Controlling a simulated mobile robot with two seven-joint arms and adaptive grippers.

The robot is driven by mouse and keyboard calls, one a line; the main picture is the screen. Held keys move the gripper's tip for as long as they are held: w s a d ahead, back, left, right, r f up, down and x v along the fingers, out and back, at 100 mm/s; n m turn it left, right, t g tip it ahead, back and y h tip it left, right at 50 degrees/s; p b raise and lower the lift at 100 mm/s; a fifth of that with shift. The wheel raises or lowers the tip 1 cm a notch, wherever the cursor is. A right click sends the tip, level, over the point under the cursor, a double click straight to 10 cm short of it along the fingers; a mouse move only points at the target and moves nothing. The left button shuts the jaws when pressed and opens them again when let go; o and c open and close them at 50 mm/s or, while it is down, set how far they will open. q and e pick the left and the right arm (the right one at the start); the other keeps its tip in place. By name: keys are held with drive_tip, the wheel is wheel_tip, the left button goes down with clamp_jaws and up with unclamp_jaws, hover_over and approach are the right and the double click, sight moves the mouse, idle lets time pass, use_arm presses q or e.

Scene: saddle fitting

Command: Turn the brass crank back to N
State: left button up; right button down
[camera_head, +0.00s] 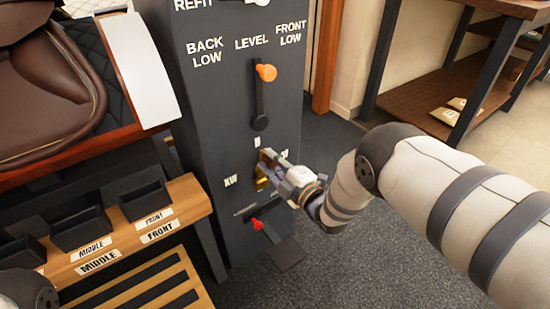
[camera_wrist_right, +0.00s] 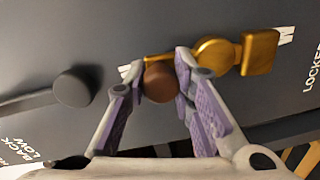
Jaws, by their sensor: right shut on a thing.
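The brass crank (camera_head: 262,184) sits on the front of the dark grey column, below the orange-knobbed lever. In the right wrist view its brass hub (camera_wrist_right: 214,53) and a square brass block are plain, and its brown knob (camera_wrist_right: 159,83) lies between my fingers. My right gripper (camera_head: 270,168) is shut on this knob; its fingers (camera_wrist_right: 160,74) stand on either side of it. White letters surround the crank; the mark above it (camera_head: 257,142) is too small to read surely, and my gripper partly covers the one at right. My left gripper is out of view.
The orange-knobbed level lever (camera_head: 265,73) hangs above the crank. A red-tipped lever (camera_head: 257,224) is below it. A wooden rack with dark bins (camera_head: 145,199) and a brown saddle (camera_head: 45,90) stand at left. Carpet right of the column is open.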

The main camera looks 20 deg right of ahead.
drive_tip(key=shift+s+a+n, duration=0.1)
drive_tip(key=shift+a+n, duration=0.1)
drive_tip(key=shift+n, duration=0.3)
drive_tip(key=c, duration=1.3)
unclamp_jaws()
drive_tip(key=shift+c, duration=0.2)
drive_tip(key=v, duration=1.2)
